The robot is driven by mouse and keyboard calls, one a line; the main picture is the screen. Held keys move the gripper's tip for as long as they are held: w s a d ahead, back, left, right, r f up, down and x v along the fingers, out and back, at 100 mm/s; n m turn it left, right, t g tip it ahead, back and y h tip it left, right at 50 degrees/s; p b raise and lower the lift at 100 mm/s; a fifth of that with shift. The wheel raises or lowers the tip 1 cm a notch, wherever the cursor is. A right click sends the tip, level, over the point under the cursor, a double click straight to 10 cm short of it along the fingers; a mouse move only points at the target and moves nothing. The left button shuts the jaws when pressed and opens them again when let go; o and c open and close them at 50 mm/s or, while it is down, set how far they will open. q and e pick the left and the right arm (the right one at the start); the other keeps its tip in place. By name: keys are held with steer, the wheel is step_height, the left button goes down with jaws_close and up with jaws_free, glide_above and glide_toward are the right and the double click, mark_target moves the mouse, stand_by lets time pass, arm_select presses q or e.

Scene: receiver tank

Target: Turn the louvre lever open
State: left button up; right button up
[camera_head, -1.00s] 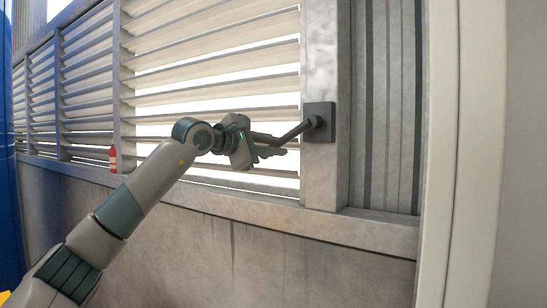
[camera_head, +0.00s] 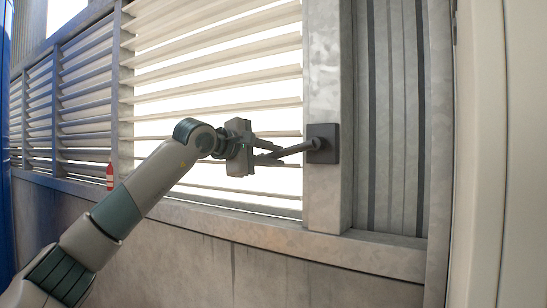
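The louvre lever (camera_head: 296,150) is a dark grey bar on a square dark mounting plate (camera_head: 331,144), fixed to the grey post right of the louvre. It slopes slightly down to the left from its pivot. My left gripper (camera_head: 273,152) comes from the left, with its fingers around the lever's free end, shut on it; the fingers partly hide that end. The louvre slats (camera_head: 220,75) behind are tilted, with bright gaps between them. My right gripper is not in view.
A grey ledge (camera_head: 375,253) runs below the louvre, above a plain wall. Ribbed metal panelling (camera_head: 392,110) and a pale upright (camera_head: 480,150) are at right. A blue surface (camera_head: 5,160) edges the far left.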

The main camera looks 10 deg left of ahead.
arm_select(q)
steer(key=shift+o, duration=1.3)
steer(key=shift+s+a+b, duration=0.25)
steer(key=shift+s+b, duration=0.15)
steer(key=shift+s, duration=0.05)
steer(key=b+v, duration=0.7)
steer(key=v, duration=0.9)
steer(key=shift+s+r, duration=0.2)
steer(key=shift+s, duration=0.05)
